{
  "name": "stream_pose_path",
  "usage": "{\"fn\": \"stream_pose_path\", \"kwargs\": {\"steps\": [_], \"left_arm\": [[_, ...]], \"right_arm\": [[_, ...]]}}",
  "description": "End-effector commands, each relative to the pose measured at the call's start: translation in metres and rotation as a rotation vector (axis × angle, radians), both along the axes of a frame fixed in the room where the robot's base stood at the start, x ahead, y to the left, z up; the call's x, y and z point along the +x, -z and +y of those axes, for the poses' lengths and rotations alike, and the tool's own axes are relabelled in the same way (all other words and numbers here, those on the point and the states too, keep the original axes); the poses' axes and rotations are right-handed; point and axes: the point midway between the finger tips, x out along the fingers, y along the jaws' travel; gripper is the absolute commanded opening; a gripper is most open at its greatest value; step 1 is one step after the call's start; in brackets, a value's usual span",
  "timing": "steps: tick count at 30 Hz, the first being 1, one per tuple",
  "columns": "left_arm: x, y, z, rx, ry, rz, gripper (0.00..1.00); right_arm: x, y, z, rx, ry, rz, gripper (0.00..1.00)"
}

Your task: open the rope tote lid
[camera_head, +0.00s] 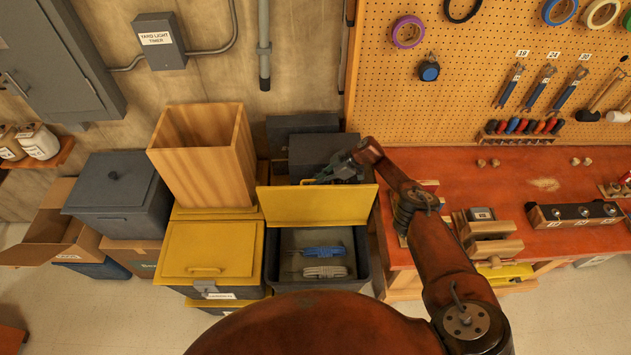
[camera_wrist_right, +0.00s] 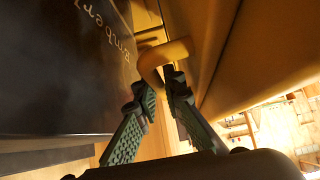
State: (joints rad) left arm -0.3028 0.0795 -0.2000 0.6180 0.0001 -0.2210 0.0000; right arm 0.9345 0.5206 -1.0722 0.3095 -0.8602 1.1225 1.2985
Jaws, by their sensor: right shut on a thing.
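The rope tote (camera_head: 363,262) is a dark grey bin on the floor, with a blue rope bundle (camera_head: 322,251) and a pale rope bundle (camera_head: 325,271) inside. Its yellow lid (camera_head: 315,207) is swung up at the back, standing nearly upright, so the inside shows. My right gripper (camera_head: 322,174) is behind the lid's upper edge. In the right wrist view the gripper (camera_wrist_right: 163,82) is shut on the yellow lid handle (camera_wrist_right: 165,56), with the lid's yellow face (camera_wrist_right: 262,45) beside it. My left gripper is not in view.
A second bin with a shut yellow lid (camera_head: 205,252) stands left of the tote, a tall open wooden box (camera_head: 205,165) behind it. Dark bins (camera_head: 315,152) stand behind the raised lid. The red workbench (camera_head: 480,180) is close on the right, near my right arm.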

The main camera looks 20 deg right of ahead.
Motion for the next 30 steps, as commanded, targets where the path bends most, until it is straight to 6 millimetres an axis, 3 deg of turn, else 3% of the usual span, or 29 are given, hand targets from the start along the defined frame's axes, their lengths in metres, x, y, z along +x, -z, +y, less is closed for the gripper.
{"fn": "stream_pose_path", "kwargs": {"steps": [2,3,6,17,23,30], "left_arm": [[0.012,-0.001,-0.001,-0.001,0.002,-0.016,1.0],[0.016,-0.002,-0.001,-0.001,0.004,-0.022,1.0],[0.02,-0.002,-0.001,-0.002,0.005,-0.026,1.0],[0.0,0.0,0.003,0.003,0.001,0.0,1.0],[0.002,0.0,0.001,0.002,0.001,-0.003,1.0],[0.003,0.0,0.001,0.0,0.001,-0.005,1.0]], "right_arm": [[0.0,-0.001,0.001,0.003,-0.001,0.001,0.0],[0.0,-0.001,0.001,0.003,-0.001,0.001,0.11],[0.0,-0.001,0.001,0.002,-0.002,0.0,0.17],[0.001,-0.003,-0.001,0.001,-0.003,0.0,0.17],[-0.004,-0.019,-0.018,-0.002,-0.004,-0.002,0.17],[-0.014,-0.056,-0.054,-0.001,-0.003,-0.001,0.17]]}}
